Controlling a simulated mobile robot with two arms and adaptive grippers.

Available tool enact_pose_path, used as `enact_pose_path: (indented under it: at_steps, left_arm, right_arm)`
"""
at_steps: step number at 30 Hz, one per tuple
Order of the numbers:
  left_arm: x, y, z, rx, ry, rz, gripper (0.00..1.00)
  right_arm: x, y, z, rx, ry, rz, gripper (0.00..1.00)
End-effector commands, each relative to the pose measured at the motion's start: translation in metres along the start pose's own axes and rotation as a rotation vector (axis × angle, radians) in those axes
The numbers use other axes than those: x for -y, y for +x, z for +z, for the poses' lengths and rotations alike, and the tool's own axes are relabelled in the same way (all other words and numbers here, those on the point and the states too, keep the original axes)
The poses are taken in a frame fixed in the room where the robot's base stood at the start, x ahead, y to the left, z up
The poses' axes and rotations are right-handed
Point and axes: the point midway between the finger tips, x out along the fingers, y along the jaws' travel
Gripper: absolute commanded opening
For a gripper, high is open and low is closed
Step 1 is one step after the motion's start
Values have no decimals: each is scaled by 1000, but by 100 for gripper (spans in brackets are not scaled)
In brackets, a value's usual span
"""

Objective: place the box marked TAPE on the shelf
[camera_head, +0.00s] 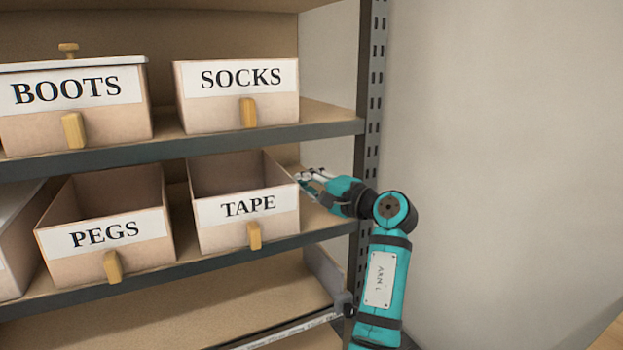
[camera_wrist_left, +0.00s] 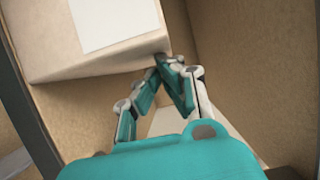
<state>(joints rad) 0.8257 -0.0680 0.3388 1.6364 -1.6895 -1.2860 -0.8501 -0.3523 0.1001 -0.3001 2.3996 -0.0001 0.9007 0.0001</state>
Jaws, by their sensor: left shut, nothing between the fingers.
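The open, empty-looking box marked TAPE (camera_head: 246,207) stands upright on the middle shelf (camera_head: 315,222), right of the PEGS box. It is light brown with a white label and a yellow pull. My left gripper (camera_head: 303,174) is shut and empty at the right side of the TAPE box, near its upper rim; I cannot tell whether they touch. In the left wrist view the closed fingers (camera_wrist_left: 170,64) are beside the corner of a light box with a white label, whose text is not readable. My right gripper is not in view.
The PEGS box (camera_head: 105,238) stands left of the TAPE box. The BOOTS box (camera_head: 75,105) and SOCKS box (camera_head: 236,95) sit on the shelf above. A perforated metal upright (camera_head: 371,90) is close behind my left wrist. The lower shelf (camera_head: 180,310) has bare room.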

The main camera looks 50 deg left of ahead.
Motion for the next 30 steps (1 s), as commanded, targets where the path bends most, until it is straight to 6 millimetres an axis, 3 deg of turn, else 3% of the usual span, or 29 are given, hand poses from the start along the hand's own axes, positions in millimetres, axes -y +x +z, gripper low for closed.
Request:
enact_pose_path:
  at_steps: [8,21,30]
  left_arm:
    - [0,-11,-1,-3,0,0,0]
    - [-1,-98,-1,-4,1,1,0]
    - [-1,-120,0,1,0,0,0]
  right_arm:
    - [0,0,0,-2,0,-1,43]
    - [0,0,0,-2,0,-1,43]
    - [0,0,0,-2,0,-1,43]
